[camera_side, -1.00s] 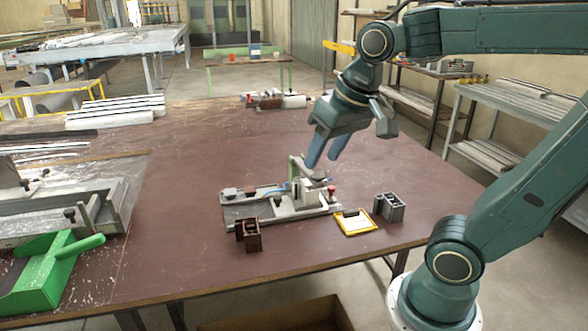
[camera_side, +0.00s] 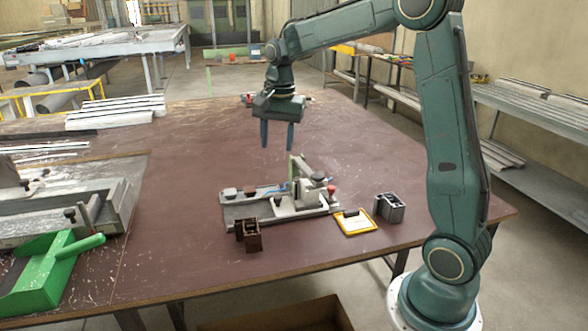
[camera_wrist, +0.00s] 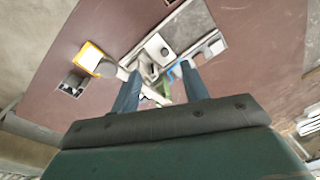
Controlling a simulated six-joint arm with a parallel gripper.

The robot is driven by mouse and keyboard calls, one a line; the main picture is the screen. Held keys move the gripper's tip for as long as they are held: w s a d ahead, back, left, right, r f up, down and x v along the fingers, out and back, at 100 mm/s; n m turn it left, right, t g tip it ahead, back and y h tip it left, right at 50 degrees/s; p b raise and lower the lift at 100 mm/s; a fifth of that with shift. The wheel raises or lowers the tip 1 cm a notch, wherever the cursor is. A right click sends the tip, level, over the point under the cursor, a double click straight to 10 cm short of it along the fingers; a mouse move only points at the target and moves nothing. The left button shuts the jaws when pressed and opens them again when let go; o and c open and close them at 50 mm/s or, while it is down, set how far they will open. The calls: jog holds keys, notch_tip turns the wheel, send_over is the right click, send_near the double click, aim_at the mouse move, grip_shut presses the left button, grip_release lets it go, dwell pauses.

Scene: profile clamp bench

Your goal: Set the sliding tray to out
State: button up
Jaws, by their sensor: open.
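A clamp fixture on a grey base plate (camera_side: 236,212) stands on the brown table, with a light block, a raised lever (camera_side: 296,167), a red knob (camera_side: 331,190) and dark knobs at its left. I cannot tell for certain which part is the sliding tray or how it is set; a grey bed with a brown knob (camera_side: 250,190) lies at the fixture's left. My gripper (camera_side: 277,147) is open and empty, fingers down, above and behind the fixture, touching nothing. In the wrist view the fixture (camera_wrist: 155,48) shows beyond my gripper (camera_wrist: 160,72), partly hidden by the fingers.
A yellow-framed pad (camera_side: 355,222) and a grey profile piece (camera_side: 390,208) lie right of the fixture. A brown profile piece (camera_side: 249,235) stands in front. A green scoop (camera_side: 45,270) is at the left. The table behind the fixture is mostly clear.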

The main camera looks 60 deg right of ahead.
aim_at(277, 197)
jog(key=w+d+f+m+g, duration=0.1)
jog(key=w+d+f+m, duration=0.2)
jog(key=d+f, duration=0.3)
jog(key=shift+w+f+m, duration=0.15)
jog(key=shift+w+m, duration=0.25)
jog(key=shift+w, duration=0.2)
jog(key=shift+a+f, duration=0.1)
jog(key=shift+f, duration=0.05)
notch_tip(277, 197, down, 14)
jog(key=shift+r, duration=0.25)
grip_shut()
